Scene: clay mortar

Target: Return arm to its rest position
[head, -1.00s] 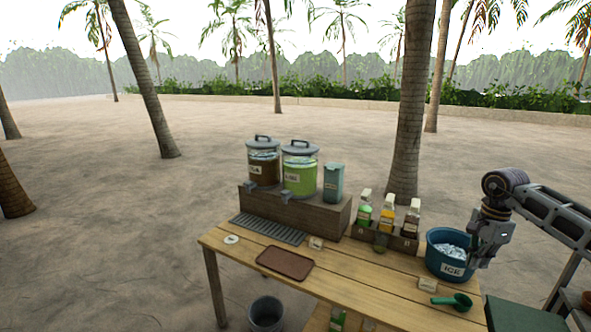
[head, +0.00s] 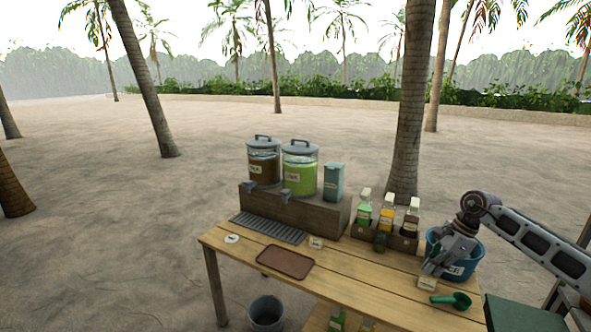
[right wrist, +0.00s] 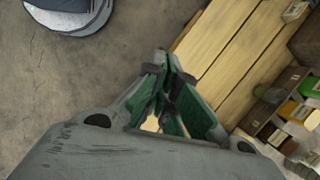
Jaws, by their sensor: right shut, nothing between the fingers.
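My right gripper (head: 435,266) is shut and empty. In the head view it overlaps the left part of the blue ice bucket (head: 472,262) and hides some of the bucket and its label. I cannot tell whether it touches the bucket. In the right wrist view the gripper's green-padded fingers (right wrist: 165,70) come together at the middle. My left gripper is not in view.
A wooden table (head: 345,279) holds a green scoop (head: 458,300), a brown tray (head: 285,263), a bottle caddy (head: 385,236), and brown (head: 264,168) and green (head: 300,172) drink dispensers. A grey bucket (head: 266,312) stands on the sand.

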